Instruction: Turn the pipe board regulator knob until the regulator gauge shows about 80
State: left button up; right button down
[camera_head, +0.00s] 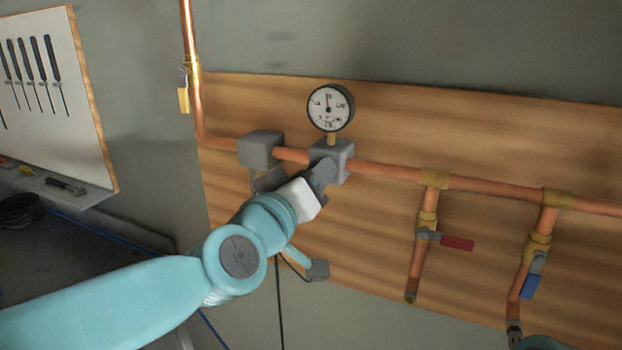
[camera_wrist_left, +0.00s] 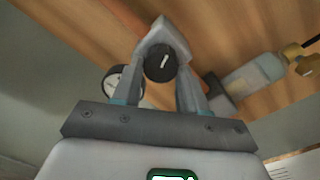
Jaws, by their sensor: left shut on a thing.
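The regulator is a grey block (camera_head: 343,152) on the copper pipe of the wooden pipe board. Its round white gauge (camera_head: 329,108) stands on top, with the needle pointing nearly straight up; the numbers are too small to read. The gauge also shows partly in the left wrist view (camera_wrist_left: 118,84), behind a finger. The black round knob (camera_wrist_left: 160,64) with a white mark sits between the fingers of my left gripper (camera_wrist_left: 160,80), which is shut on it. In the head view my left gripper (camera_head: 322,172) covers the knob and the regulator's lower front. My right gripper is not seen.
Another grey block (camera_head: 260,149) sits on the pipe just left of the regulator. To the right, two branches carry valves with a red handle (camera_head: 457,243) and a blue handle (camera_head: 530,287). A tool panel (camera_head: 48,90) hangs at far left.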

pick_arm(q)
jog(key=o, duration=1.1)
jog(key=shift+c, duration=0.2)
jog(key=shift+s, duration=0.1)
jog(key=p+v, duration=0.1)
jog(key=v, duration=1.5)
jog(key=shift+a, duration=0.1)
